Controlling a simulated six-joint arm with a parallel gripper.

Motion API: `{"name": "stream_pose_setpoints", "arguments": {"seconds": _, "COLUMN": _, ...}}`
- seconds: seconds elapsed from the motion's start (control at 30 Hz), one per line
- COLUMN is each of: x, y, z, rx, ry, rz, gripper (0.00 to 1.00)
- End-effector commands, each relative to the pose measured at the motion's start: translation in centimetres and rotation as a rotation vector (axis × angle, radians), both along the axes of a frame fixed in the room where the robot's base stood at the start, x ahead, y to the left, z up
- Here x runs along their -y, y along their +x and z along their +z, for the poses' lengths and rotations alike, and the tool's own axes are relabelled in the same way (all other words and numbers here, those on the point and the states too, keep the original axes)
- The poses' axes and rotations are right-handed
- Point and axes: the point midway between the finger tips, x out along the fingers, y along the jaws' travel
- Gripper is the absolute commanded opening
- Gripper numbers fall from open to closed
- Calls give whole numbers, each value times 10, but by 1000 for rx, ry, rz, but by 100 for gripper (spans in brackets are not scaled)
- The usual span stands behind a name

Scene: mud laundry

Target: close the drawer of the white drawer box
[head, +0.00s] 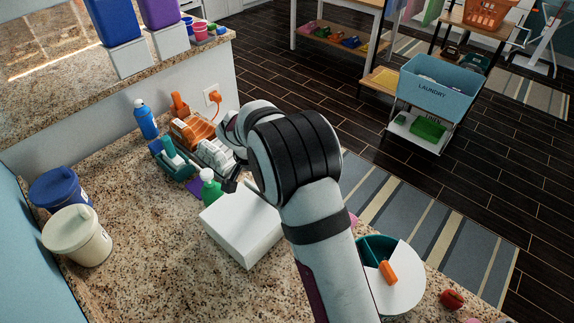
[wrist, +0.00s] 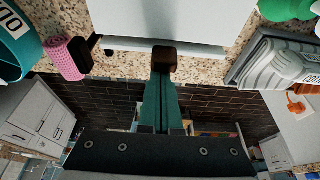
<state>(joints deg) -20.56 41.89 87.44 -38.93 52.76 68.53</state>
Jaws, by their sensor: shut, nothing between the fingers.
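The white drawer box (head: 240,228) sits on the speckled stone counter, below and left of my arm in the head view. In the wrist view, the box (wrist: 172,20) fills the top middle, with a thin pale strip along its near edge. I cannot tell how far its drawer stands out. My gripper (wrist: 163,66) is shut and empty, its teal fingers pointing at the middle of that edge. A dark brown block shows at the fingertips; I cannot tell whether it is a handle or part of the fingers. In the head view my gripper (head: 230,183) is partly hidden at the box's far end.
A green bottle (head: 210,189) and a teal caddy (head: 172,163) stand close beyond the box. A round white-and-teal container (head: 405,290) is to its right. Two lidded tubs (head: 78,238) stand at the left. The counter left of the box is clear.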

Motion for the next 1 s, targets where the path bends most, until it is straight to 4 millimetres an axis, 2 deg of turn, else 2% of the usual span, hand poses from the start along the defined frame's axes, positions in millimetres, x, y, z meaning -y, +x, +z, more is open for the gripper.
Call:
{"name": "stream_pose_setpoints", "arguments": {"seconds": 0.2, "x": -12, "y": -13, "z": 0, "rx": -1, "ry": 0, "rz": 1, "gripper": 0}}
{"name": "stream_pose_setpoints", "arguments": {"seconds": 0.53, "x": -13, "y": -15, "z": -2, "rx": -7, "ry": 2, "rz": -1, "gripper": 0}}
{"name": "stream_pose_setpoints", "arguments": {"seconds": 0.63, "x": -4, "y": -6, "z": -2, "rx": -5, "ry": 0, "rz": -4, "gripper": 0}}
{"name": "stream_pose_setpoints", "arguments": {"seconds": 0.73, "x": 16, "y": 14, "z": -1, "rx": 2, "ry": -2, "rz": -5, "gripper": 0}}
{"name": "stream_pose_setpoints", "arguments": {"seconds": 0.77, "x": 21, "y": 20, "z": 3, "rx": 6, "ry": -3, "rz": -3, "gripper": 0}}
{"name": "stream_pose_setpoints", "arguments": {"seconds": 0.8, "x": 14, "y": 15, "z": 19, "rx": 9, "ry": -1, "rz": 2, "gripper": 0}}
{"name": "stream_pose_setpoints", "arguments": {"seconds": 1.0, "x": 1, "y": 2, "z": 72, "rx": 10, "ry": -3, "rz": 3, "gripper": 0}}
